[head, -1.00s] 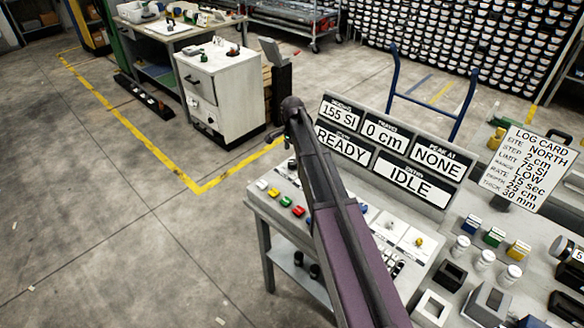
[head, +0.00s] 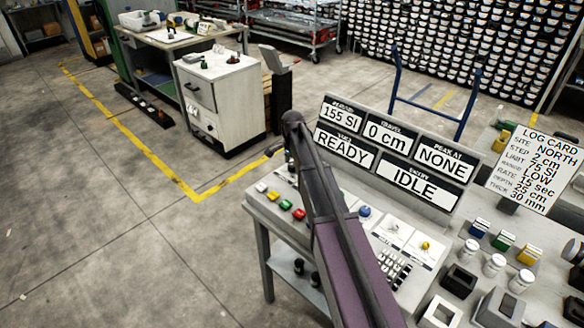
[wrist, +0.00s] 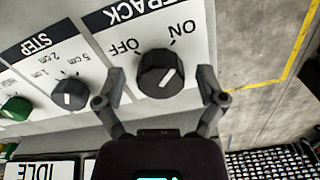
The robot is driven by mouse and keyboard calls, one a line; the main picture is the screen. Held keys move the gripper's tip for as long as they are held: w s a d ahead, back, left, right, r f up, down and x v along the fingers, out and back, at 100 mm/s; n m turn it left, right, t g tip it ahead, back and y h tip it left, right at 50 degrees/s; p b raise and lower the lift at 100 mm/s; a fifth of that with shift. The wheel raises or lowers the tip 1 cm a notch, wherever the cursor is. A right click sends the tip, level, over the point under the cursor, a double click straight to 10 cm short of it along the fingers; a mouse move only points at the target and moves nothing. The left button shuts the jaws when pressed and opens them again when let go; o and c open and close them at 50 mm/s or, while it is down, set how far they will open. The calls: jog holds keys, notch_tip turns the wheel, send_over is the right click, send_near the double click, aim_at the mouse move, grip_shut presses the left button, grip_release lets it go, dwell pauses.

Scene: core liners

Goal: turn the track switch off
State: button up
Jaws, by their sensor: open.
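The track switch is a black round knob (wrist: 160,73) with a white line on its face, on a white panel labelled TRACK, with OFF and ON marks. The line slants toward the ON mark. My gripper (wrist: 162,87) is open, with one finger on each side of the knob. A gap shows between the knob and both fingers. In the head view my arm covers the knob, and my gripper is mostly hidden behind it.
A STEP knob (wrist: 69,94) and a green knob (wrist: 15,108) sit beside it. The console's display board (head: 390,152) reads READY and IDLE. Coloured buttons (head: 285,204) line the console. A log card (head: 537,168) stands at right. Open floor lies left of the console.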

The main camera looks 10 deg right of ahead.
jog(key=c, duration=1.1)
jog(key=shift+c, duration=0.2)
jog(key=shift+n, duration=0.3)
jog(key=n, duration=0.3)
jog(key=shift+s+n, duration=0.1)
jog(key=shift+n, duration=0.3)
jog(key=n, duration=0.4)
jog(key=shift+n, duration=0.3)
jog(key=n, duration=0.4)
jog(key=shift+s+d+n, duration=0.1)
jog(key=shift+n, duration=2.4)
